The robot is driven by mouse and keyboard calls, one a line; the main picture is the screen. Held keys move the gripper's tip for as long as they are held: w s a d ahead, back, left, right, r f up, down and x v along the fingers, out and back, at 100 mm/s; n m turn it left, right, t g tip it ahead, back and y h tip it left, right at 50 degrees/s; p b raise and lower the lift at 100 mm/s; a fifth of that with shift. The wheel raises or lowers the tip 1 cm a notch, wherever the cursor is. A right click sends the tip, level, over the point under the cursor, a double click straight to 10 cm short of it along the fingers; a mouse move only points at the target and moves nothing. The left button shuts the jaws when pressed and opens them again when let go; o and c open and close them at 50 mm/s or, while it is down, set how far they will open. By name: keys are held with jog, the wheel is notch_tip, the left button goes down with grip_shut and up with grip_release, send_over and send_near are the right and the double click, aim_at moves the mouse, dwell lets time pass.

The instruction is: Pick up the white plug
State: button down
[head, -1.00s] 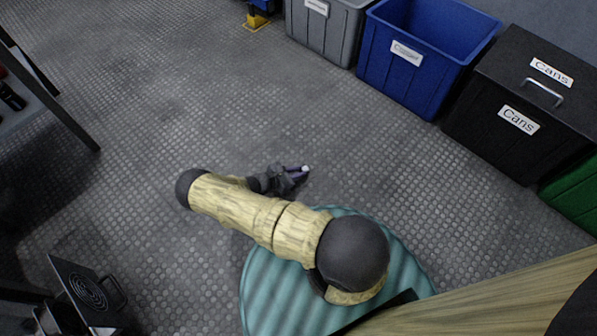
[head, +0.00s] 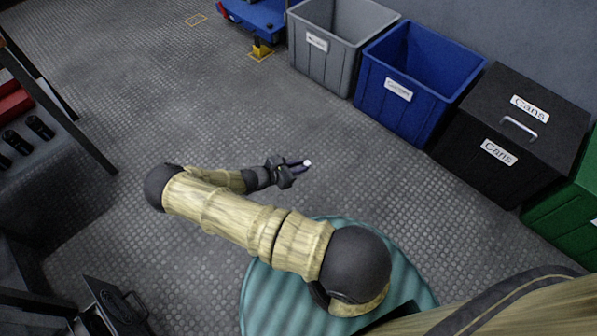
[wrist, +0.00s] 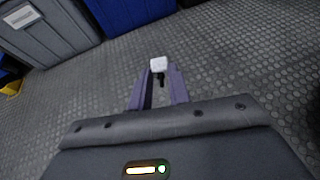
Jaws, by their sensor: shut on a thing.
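The white plug (head: 307,163) is a small white block at the tips of my gripper (head: 300,164) in the head view. In the wrist view the plug (wrist: 158,64) sits between the two purple-grey fingertips of my gripper (wrist: 159,73). A short dark part hangs below the white block between the fingers. The gripper is shut on the plug and holds it over the dimpled grey floor (head: 200,110). How high it is above the floor is hard to tell.
A grey bin (head: 318,65), a blue bin (head: 385,105), a black bin labelled Cans (head: 480,165) and a green bin (head: 560,225) line the right side. A shelf (head: 75,140) stands at left. The floor between is clear.

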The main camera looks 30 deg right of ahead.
jog(key=shift+r+p, duration=0.45)
jog(key=shift+r, duration=1.4)
jog(key=a+r+n+t+y+p, duration=0.1)
jog(key=a+r, duration=0.4)
jog(key=r, duration=0.6)
jog(key=a+r+n+t+y+p, duration=0.1)
jog(key=a+r+n+t+p, duration=0.3)
jog(key=r, duration=0.8)
jog(key=shift+a+n+t+y, duration=0.4)
jog(key=shift+a+n+t, duration=0.35)
jog(key=shift+a, duration=0.2)
jog(key=shift+w+a+t, duration=0.15)
jog(key=shift+t, duration=0.1)
